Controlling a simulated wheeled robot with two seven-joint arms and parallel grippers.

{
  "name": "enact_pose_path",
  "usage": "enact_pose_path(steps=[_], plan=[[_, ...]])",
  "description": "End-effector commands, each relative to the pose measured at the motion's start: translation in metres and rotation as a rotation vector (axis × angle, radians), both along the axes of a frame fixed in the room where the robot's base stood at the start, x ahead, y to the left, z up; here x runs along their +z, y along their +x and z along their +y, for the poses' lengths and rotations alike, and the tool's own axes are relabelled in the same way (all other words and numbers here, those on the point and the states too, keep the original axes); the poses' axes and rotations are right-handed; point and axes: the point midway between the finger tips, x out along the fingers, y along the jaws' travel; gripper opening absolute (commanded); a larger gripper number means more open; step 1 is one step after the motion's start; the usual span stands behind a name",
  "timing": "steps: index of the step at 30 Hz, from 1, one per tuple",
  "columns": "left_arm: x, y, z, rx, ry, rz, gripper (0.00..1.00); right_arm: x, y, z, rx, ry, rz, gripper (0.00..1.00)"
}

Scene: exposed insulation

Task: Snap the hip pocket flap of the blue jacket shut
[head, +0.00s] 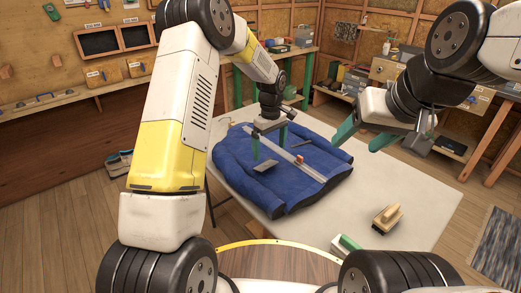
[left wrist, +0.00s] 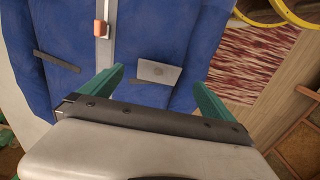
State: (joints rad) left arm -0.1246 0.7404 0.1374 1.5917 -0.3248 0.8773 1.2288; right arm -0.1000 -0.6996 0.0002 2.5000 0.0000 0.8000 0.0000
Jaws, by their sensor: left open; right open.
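The blue jacket (head: 240,150) lies spread on the pale table, with a light strip (head: 300,166) down its middle and a small orange piece (head: 299,158) on that strip. A grey pocket flap (head: 265,167) lies on the near left part; the left wrist view shows it as a light grey flap (left wrist: 158,72). A thinner dark grey strip (left wrist: 57,62) lies across the other side. My left gripper (head: 269,152) is open above the jacket, its green fingers on either side of the grey flap in the wrist view. I cannot tell whether the flap is fastened. My right gripper (head: 354,146) is open, right of the jacket.
A wooden-handled block (head: 387,219) sits on the right of the table (head: 425,190). A green and white item (head: 347,243) is at the near edge. The table between jacket and block is clear. A workbench (head: 300,52) stands behind.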

Motion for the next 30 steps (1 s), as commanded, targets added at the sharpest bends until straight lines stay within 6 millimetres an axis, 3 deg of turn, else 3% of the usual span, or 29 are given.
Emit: enact_pose_path(steps=[13, 25, 30], plan=[[-0.064, -0.001, 0.000, 0.000, 0.001, 0.002, 1.00, 0.000, 0.000, 0.000, 0.000, 0.000, 0.000, 0.61], [-0.074, 0.000, 0.001, 0.000, 0.000, 0.000, 1.00, 0.000, 0.000, 0.000, 0.000, 0.000, 0.000, 0.61], [-0.074, 0.000, 0.001, 0.000, 0.000, 0.000, 0.69, 0.000, 0.000, 0.000, 0.000, 0.000, 0.000, 0.61]])
